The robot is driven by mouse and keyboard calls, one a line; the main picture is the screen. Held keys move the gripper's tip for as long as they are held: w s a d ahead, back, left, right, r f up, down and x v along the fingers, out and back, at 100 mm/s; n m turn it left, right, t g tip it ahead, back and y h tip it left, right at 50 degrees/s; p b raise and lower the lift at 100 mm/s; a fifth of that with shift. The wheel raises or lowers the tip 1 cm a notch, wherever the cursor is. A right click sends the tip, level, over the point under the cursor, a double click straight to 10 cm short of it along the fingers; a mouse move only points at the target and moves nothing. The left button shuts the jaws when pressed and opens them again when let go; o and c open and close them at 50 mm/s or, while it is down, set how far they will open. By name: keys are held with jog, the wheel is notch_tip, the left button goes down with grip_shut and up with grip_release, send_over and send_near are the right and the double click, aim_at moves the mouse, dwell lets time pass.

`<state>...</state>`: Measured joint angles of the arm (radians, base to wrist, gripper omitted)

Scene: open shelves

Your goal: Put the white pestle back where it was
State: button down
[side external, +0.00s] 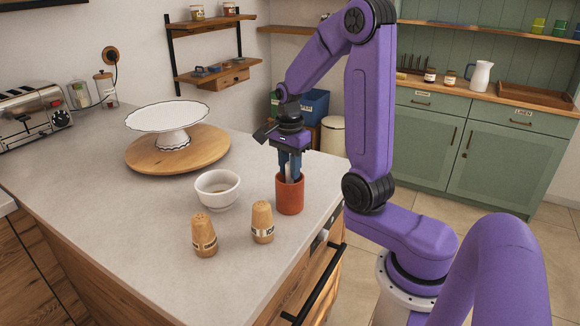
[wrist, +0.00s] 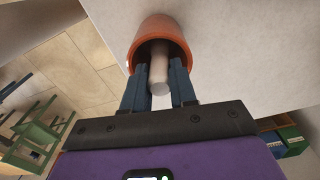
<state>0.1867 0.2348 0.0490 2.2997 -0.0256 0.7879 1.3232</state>
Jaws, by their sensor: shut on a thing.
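The white pestle (wrist: 159,75) stands between the fingers of my gripper (wrist: 159,88) in the wrist view. Its lower part is inside the orange-red pot (side external: 290,195), hidden by the pot wall. My gripper (side external: 290,172) points down at the pot's mouth in the side view, shut on the pestle, with the fingertips at or just inside the rim. The pot also shows in the wrist view (wrist: 160,27). I cannot tell whether the pestle touches the pot's bottom. A white bowl (side external: 217,189) stands on the counter to the left of the pot.
Two wooden shakers (side external: 204,236) (side external: 262,222) stand in front of the bowl and pot. A white cake stand (side external: 172,125) on a round wooden board (side external: 205,150) is farther back left. The counter edge lies close to the right of the pot. The left front counter is clear.

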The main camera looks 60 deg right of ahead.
jog(key=c, duration=0.9)
grip_release()
jog(key=shift+f, duration=0.15)
notch_tip(320, 180, up, 12)
jog(key=s+a+f+n, duration=0.2)
jog(key=a+n, duration=0.4)
jog(key=n, duration=0.2)
jog(key=s+a+f+n, duration=0.1)
jog(key=a+f+n, duration=0.1)
jog(key=a+n, duration=0.5)
jog(key=s+a+f+n, duration=0.2)
jog(key=s+n, duration=0.6)
jog(key=s+a+f+n, duration=0.2)
jog(key=s+a+n, duration=0.1)
jog(key=s+n, duration=0.5)
jog(key=shift+s+a+f+n+y, duration=0.2)
jog(key=shift+s+f+n+y, duration=0.15)
jog(key=shift+n, duration=0.35)
